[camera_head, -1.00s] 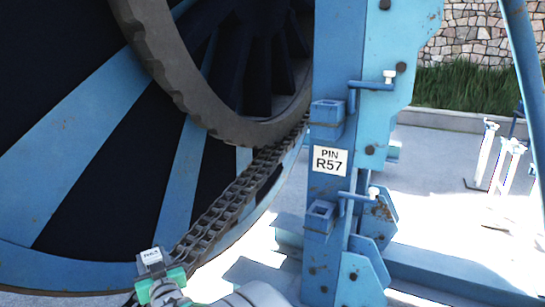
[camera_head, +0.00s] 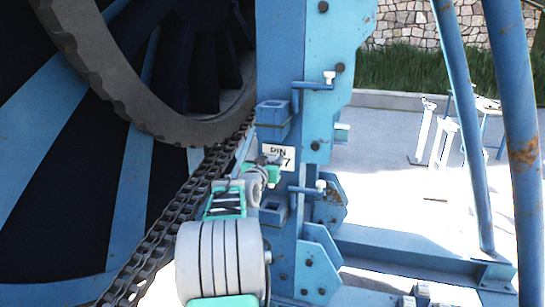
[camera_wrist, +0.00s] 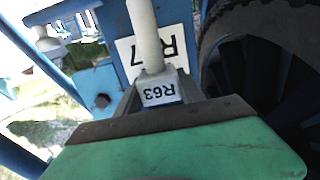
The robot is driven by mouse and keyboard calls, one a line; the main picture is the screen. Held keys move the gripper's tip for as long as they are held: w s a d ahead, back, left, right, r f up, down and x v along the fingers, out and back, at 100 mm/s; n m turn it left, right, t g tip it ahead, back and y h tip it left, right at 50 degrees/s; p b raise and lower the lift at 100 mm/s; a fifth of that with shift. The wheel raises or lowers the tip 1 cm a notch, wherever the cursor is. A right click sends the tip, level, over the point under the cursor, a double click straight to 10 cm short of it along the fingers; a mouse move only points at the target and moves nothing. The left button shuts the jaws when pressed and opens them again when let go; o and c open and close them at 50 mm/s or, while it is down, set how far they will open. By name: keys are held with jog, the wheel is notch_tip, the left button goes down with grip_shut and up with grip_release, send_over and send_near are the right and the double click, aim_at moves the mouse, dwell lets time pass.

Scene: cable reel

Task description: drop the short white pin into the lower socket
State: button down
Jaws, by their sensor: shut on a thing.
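My gripper (camera_head: 268,168) is shut on the short white pin, in front of the blue post. The upper socket (camera_head: 273,112) is above. My gripper partly covers the PIN R57 label (camera_head: 279,152).
The big reel (camera_head: 60,190) with its toothed rim and chain (camera_head: 165,225) stands close on the left. Blue handles with white ends (camera_head: 320,186) stick out right of the sockets. Blue struts (camera_head: 522,150) and a base beam (camera_head: 410,250) are at the right.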

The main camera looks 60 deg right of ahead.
aim_at(272, 186)
jog(key=shift+s+d+r, duration=0.1)
jog(key=shift+s+d, duration=0.15)
jog(key=shift+s, duration=0.05)
jog(key=shift+w+f+b, duration=0.1)
jog(key=shift+f+b, duration=0.7)
jog(key=shift+f, duration=2)
jog(key=shift+a+b, duration=0.2)
jog(key=shift+b, duration=0.35)
jog(key=shift+f, duration=0.15)
jog(key=shift+f+b, duration=1.35)
jog(key=shift+b, duration=0.65)
jog(key=shift+b, duration=0.6)
